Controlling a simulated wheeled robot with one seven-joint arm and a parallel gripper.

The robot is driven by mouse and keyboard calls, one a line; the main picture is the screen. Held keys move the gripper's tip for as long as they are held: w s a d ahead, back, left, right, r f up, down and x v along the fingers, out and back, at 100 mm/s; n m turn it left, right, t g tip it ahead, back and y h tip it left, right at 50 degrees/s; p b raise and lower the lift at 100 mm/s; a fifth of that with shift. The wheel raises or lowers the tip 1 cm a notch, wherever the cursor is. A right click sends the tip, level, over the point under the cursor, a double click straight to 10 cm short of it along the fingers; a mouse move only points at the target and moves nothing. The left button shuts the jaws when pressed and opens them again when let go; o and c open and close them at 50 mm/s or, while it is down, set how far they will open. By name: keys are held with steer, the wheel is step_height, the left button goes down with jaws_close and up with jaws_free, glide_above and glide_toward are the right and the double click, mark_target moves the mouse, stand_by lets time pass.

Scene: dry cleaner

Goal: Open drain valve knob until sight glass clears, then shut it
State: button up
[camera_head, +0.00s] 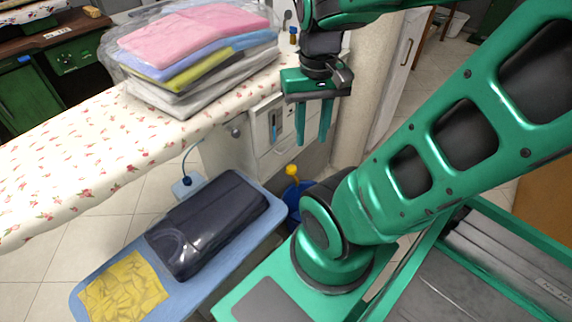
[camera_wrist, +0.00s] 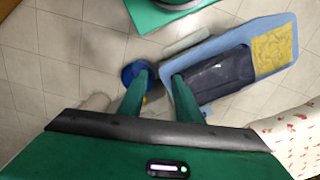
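A small yellow knob (camera_head: 292,170) shows low down just above a blue bucket (camera_head: 294,198); it looks like the drain valve knob. In the wrist view, a bit of yellow (camera_wrist: 145,99) shows beside my left finger, near the bucket (camera_wrist: 131,70). The sight glass seems to be the narrow window with blue in it (camera_head: 272,126) on the pale unit under the ironing board. My gripper (camera_head: 312,139) points down in front of that unit, above and right of the knob. Its two green fingers are apart with nothing between them, also in the wrist view (camera_wrist: 160,80).
A flowered ironing board (camera_head: 60,180) carries bagged folded clothes (camera_head: 195,45). A blue bench (camera_head: 200,292) with a dark bagged bundle (camera_head: 205,225) and yellow cloth (camera_head: 122,290) stands lower left. A pale column (camera_head: 360,85) rises right of my gripper.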

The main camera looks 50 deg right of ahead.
steer(key=shift+w+a, duration=0.1)
steer(key=shift+w, duration=0.05)
steer(key=o, duration=0.5)
steer(key=shift+s+r, duration=0.1)
steer(key=shift+s, duration=0.15)
steer(key=shift+o, duration=0.9)
steer(key=shift+s+d+r, duration=0.1)
steer(key=shift+s+d, duration=0.1)
steer(key=m+t+h, duration=0.2)
steer(key=m+t, duration=0.2)
steer(key=m, duration=2.9)
glide_above(291, 168)
steer(key=s+a, duration=0.2)
steer(key=s, duration=0.2)
step_height(291, 168, down, 45)
steer(key=x, duration=1)
steer(key=shift+w+d, duration=0.1)
steer(key=shift+d, duration=0.05)
steer(key=shift+c, duration=0.2)
